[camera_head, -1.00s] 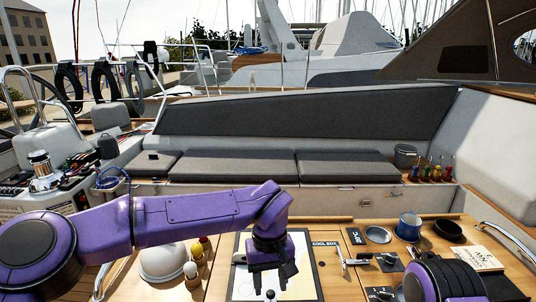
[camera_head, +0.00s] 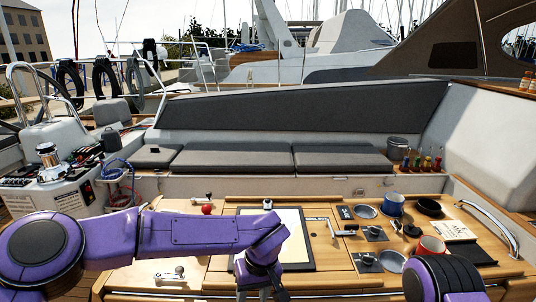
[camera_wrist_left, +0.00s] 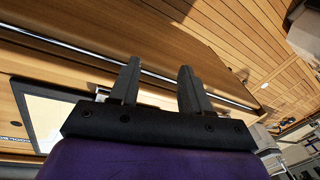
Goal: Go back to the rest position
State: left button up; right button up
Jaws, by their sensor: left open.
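My left gripper (camera_head: 262,292) hangs at the end of the purple arm, over the near edge of the wooden cockpit table (camera_head: 225,262). In the left wrist view its two dark fingers (camera_wrist_left: 158,70) stand apart with nothing between them. The table and slatted deck show behind them. My right arm shows only as a purple and black part at the bottom right of the head view; its gripper is out of view.
A framed white board (camera_head: 300,245) lies mid-table. A red ball (camera_head: 207,209) is at the far left. A blue mug (camera_head: 392,204), red mug (camera_head: 431,246) and black bowl (camera_head: 429,207) stand at the right. A grey bench (camera_head: 240,158) lies behind.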

pick_arm(q)
jog(key=s+a+f+n+t+y+b, duration=0.1)
jog(key=s+a+f+t+b, duration=0.1)
jog(key=a+f, duration=0.45)
jog(key=s+a+f+t+y+b, duration=0.1)
jog(key=s+a+f+y+b, duration=0.15)
jog(key=f, duration=0.75)
jog(key=s+a+f+n+t+y+b, duration=0.1)
jog(key=s+a+f+t, duration=0.15)
jog(key=a+f, duration=0.4)
jog(key=s+a+f+h+b, duration=0.1)
jog(key=s+a+f, duration=0.2)
jog(key=s, duration=0.4)
jog(key=s+a+f+g+h+b, duration=0.1)
jog(key=s+a+f+b, duration=0.1)
jog(key=s+a+f, duration=0.2)
jog(key=s+a+f+n+g+h+b, duration=0.1)
jog(key=s+a+f, duration=0.3)
jog(key=s, duration=0.6)
jog(key=shift+s+f, duration=0.3)
jog(key=shift+f, duration=0.2)
